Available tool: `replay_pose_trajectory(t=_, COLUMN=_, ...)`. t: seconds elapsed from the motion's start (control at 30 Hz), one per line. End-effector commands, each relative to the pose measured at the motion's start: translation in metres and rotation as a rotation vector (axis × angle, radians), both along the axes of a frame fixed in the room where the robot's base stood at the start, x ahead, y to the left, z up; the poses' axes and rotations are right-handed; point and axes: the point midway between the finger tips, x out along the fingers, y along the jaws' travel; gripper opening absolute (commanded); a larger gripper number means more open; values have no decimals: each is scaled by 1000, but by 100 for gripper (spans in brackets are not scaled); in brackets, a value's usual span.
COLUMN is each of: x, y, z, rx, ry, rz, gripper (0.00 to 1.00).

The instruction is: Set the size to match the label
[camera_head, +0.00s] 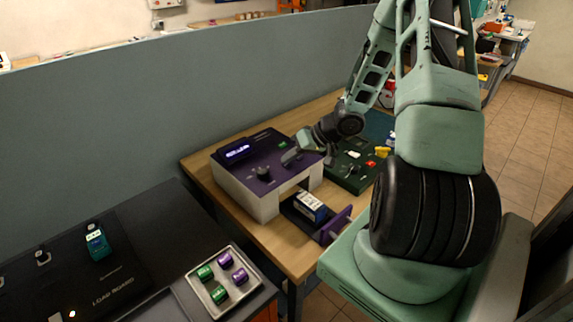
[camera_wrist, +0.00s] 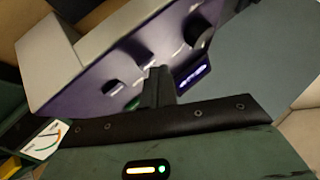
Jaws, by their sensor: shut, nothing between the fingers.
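A white machine with a purple top panel (camera_head: 238,161) stands on the wooden table. Its panel carries a lit display (camera_head: 238,152), a dark knob (camera_head: 264,174) and a small green part (camera_head: 282,144). The display also shows in the wrist view (camera_wrist: 193,75), its text too small to read. A drawer with a purple front (camera_head: 337,226) is out, and a battery (camera_head: 310,207) with a white and blue label lies in it; I cannot read the label. My gripper (camera_head: 290,158) is shut and empty above the panel, right of the knob; whether it touches the panel is unclear.
A dark green board (camera_head: 352,176) with red, white and yellow pieces lies right of the machine. A tray (camera_head: 192,283) with green and purple cells stands at front left, beside a black load board (camera_head: 130,291). A grey partition (camera_head: 120,125) runs behind the table.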

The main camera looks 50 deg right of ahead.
Motion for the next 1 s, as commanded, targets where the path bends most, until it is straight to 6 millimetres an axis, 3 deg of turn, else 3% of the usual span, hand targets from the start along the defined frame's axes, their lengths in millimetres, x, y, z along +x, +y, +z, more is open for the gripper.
replay_pose_trajectory(t=0.7, x=0, y=0, z=-6, rx=-1, ry=0, rz=-1, gripper=0)
replay_pose_trajectory(t=1.0, x=0, y=0, z=3, rx=1, ry=1, rz=0, gripper=0)
